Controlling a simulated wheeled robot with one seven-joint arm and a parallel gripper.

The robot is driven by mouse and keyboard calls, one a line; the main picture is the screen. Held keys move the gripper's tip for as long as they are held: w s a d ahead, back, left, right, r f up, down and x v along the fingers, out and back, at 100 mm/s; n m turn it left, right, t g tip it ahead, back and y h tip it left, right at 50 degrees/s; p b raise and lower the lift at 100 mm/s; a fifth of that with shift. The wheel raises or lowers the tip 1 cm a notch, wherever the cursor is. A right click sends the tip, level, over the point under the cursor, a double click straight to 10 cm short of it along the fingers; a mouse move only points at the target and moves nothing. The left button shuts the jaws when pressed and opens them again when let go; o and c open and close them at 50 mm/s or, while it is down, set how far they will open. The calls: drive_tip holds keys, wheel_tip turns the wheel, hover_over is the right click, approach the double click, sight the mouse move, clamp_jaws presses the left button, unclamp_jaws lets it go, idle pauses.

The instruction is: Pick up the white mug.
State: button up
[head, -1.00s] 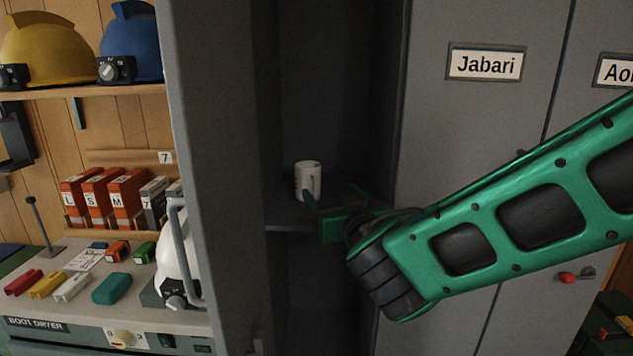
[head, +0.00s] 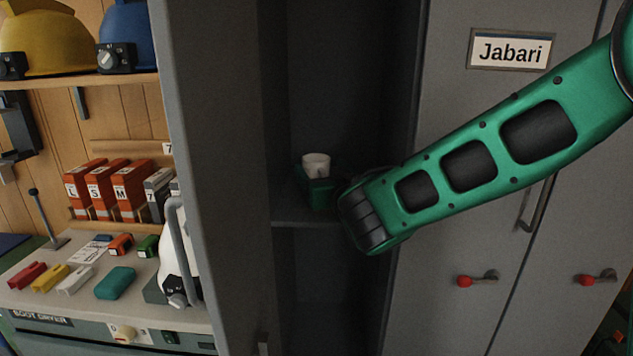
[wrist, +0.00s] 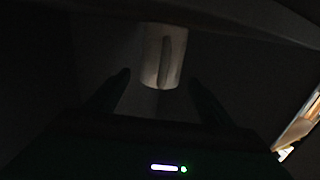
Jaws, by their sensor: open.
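The white mug (head: 316,161) stands upright on a shelf (head: 305,219) inside the open grey locker. In the head view its rim and upper part show; my gripper (head: 316,186) hides its lower part. In the wrist view the mug (wrist: 163,56) is ahead, with its handle facing me. My gripper's two fingers (wrist: 158,88) are open, one to each side of the mug's line. The mug appears at or just beyond the fingertips; I cannot tell whether they touch it. The view there is very dark.
The open locker door (head: 210,180) stands close on the left, and the closed locker marked Jabari (head: 510,50) is on the right. A bench (head: 95,305) with small coloured items, and a helmet shelf (head: 80,92), lie beyond the door. The shelf space around the mug is otherwise clear.

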drive_tip(key=shift+x, duration=1.35)
drive_tip(key=shift+c, duration=0.3)
drive_tip(key=c, duration=1.3)
drive_tip(key=shift+r, duration=0.15)
